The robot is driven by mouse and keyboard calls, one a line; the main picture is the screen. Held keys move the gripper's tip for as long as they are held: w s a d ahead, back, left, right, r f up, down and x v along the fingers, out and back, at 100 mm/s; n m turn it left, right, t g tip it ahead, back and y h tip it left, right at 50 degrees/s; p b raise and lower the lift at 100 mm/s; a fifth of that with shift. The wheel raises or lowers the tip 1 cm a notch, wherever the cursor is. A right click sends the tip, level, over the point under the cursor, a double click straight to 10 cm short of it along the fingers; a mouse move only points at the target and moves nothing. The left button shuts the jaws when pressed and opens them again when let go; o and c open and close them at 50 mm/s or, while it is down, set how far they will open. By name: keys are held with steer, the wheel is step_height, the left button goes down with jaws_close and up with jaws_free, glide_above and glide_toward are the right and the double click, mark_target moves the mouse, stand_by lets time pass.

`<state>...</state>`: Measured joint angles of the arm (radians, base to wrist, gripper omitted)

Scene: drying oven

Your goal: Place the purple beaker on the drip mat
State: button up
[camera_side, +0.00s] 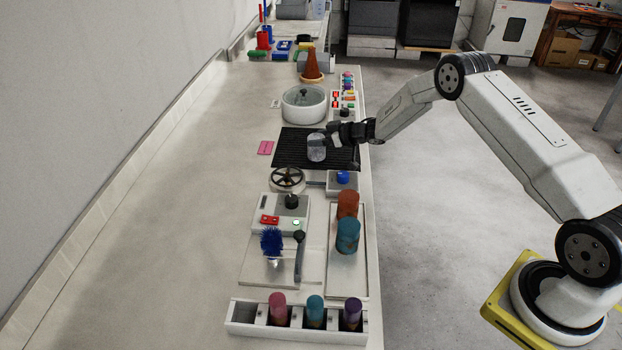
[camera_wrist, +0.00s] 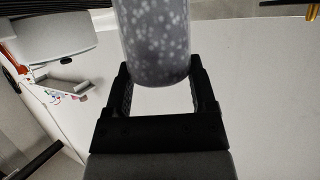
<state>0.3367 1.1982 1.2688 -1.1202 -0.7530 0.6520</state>
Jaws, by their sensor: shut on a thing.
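The drip mat (camera_side: 290,155) is a black ribbed mat in the middle of the bench in the side view. The beaker (camera_side: 316,150) is a pale grey-purple speckled cylinder, upright over the mat; I cannot tell whether its base touches it. My gripper (camera_side: 331,137) reaches in from the right and is shut on the beaker. In the wrist view the beaker (camera_wrist: 155,45) sits between the two black fingers of my gripper (camera_wrist: 160,88). Its far end is cut off by the top edge there.
A round white pot (camera_side: 304,108) stands just behind the mat, and a handwheel (camera_side: 287,178) just in front. A rack (camera_side: 244,314) with several coloured vessels is at the front. The bench's left side is clear.

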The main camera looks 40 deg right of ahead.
steer(key=shift+s+a+f, duration=0.1)
steer(key=shift+s+f, duration=0.05)
steer(key=shift+f, duration=0.4)
stand_by(0.4)
steer(key=o, duration=1.3)
steer(key=shift+c, duration=0.2)
steer(key=shift+s, duration=0.1)
steer(key=shift+s+d+r, duration=0.1)
steer(key=shift+s+d, duration=0.3)
steer(key=shift+s, duration=0.15)
steer(key=r+v, duration=0.1)
steer(key=v, duration=0.5)
steer(key=shift+r, duration=0.25)
steer(key=shift+s+d, duration=0.1)
